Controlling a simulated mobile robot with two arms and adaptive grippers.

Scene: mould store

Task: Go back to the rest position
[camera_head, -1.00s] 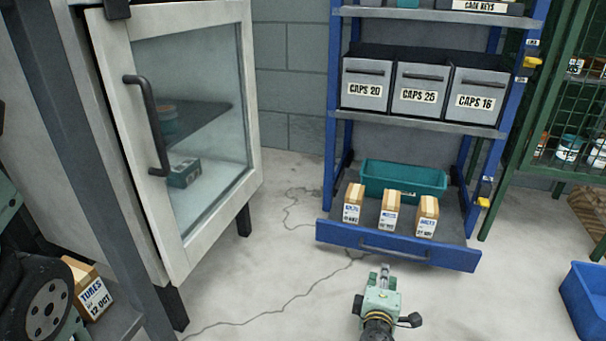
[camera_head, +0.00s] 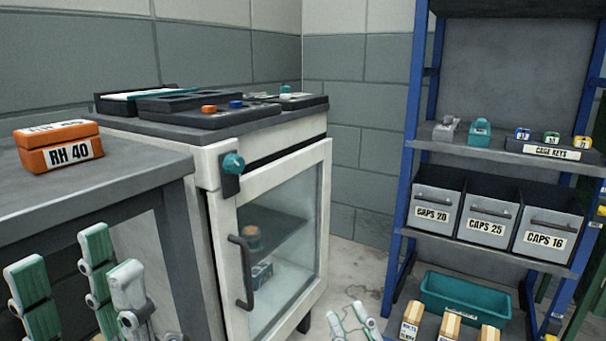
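My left gripper (camera_head: 80,280) is at the lower left, in front of the grey bench. Its green and grey fingers point up and stand apart, with nothing between them. My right gripper (camera_head: 351,322) shows at the bottom edge, in front of the cabinet and shelf. Only its fingertips show; they are apart and I see nothing held. The rest of it is below the picture.
An orange RH 40 box (camera_head: 58,147) sits on the bench (camera_head: 100,190). A glass-door cabinet (camera_head: 314,160) stands beside it, door shut. A blue shelf (camera_head: 407,190) at right holds grey bins (camera_head: 487,222), a teal bin (camera_head: 465,297) and small cartons (camera_head: 448,326).

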